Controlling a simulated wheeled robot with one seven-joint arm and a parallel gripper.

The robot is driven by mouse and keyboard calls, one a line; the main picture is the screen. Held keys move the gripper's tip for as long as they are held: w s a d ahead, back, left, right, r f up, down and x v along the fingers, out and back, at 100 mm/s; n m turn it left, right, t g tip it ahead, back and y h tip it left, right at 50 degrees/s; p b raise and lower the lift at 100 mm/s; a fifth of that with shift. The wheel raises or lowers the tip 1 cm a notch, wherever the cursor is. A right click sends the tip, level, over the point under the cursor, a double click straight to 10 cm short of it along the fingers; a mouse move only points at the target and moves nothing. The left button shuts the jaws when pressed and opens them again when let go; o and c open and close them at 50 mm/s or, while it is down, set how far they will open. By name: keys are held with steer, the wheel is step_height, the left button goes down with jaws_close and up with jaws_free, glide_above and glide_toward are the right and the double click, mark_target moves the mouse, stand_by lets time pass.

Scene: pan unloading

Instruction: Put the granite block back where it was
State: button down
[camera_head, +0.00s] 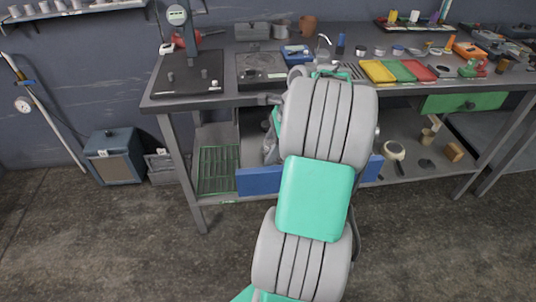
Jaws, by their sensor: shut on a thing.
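I cannot single out a granite block in this view. A dark flat plate (178,82) lies at the left end of the bench, under a height-gauge stand (184,30), with a few small pieces on it. A grey slab (262,72) lies to its right, partly behind my arm. My arm rises from the bottom middle and reaches to the bench's front edge. Its own links hide its end, so I cannot make out my gripper or anything in it.
Yellow (377,71), green (398,70) and red trays (419,71) lie on the bench (222,100) right of my arm. Several small tools and jars stand behind them. A blue-grey cabinet (112,166) stands on the floor at left. The lower shelf holds a green rack (217,168).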

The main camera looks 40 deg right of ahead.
steer(key=c, duration=0.7)
jaws_free()
steer(key=shift+f, duration=0.1)
steer(key=p+v, duration=0.7)
steer(key=v, duration=0.5)
steer(key=w+a+n+h, duration=0.1)
steer(key=w+a+n, duration=0.1)
steer(key=a+n, duration=0.6)
steer(key=w+a+n, duration=0.2)
steer(key=a+n, duration=0.2)
steer(key=a, duration=0.9)
steer(key=s+a+f+n+h, duration=0.1)
steer(key=s+a+n, duration=0.2)
steer(key=n, duration=0.1)
steer(key=s+a+f+n, duration=0.1)
steer(key=s+a+n, duration=0.2)
steer(key=n, duration=0.1)
steer(key=s+a+f+n+h, duration=0.1)
steer(key=s+a+f+n, duration=0.1)
steer(key=n, duration=0.3)
steer(key=shift+s+a+h, duration=0.3)
steer(key=shift+s+a, duration=0.15)
steer(key=shift+a, duration=0.35)
